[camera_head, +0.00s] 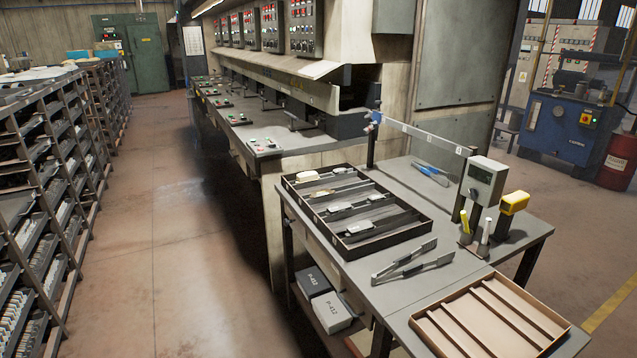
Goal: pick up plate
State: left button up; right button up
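A dark compartment tray (392,241) lies on the grey worktable (385,290) in the head view. Several flat light-grey plates (341,207) lie in its slots, some near the far left end and others toward the middle and front. Some slots hold dark strips, and I cannot tell exactly which pieces are plates. Neither my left gripper nor my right gripper shows, and nothing is seen touching the tray.
Metal tongs (412,263) lie right of the tray. An empty brown slotted tray (446,338) sits at the front right. Shelving (60,180) lines the left; the floor between is clear.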

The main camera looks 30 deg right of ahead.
aim_at(324, 192)
jog(key=i+j+z, duration=0.1)
jog(key=i+z, duration=0.2)
jog(key=i, duration=0.2)
jog(key=i+j+z, duration=0.15)
jog(key=i+z, duration=0.15)
jog(key=i, duration=0.15)
jog(key=i+j+z, duration=0.3)
jog(key=i, duration=0.15)
jog(key=i+j+z, duration=0.2)
jog(key=z, duration=0.25)
jog(key=i+j+z, duration=0.5)
jog(key=j+z, duration=0.35)
jog(key=i+j+z, duration=0.1)
jog(key=j+z, duration=0.2)
jog(key=z, duration=0.15)
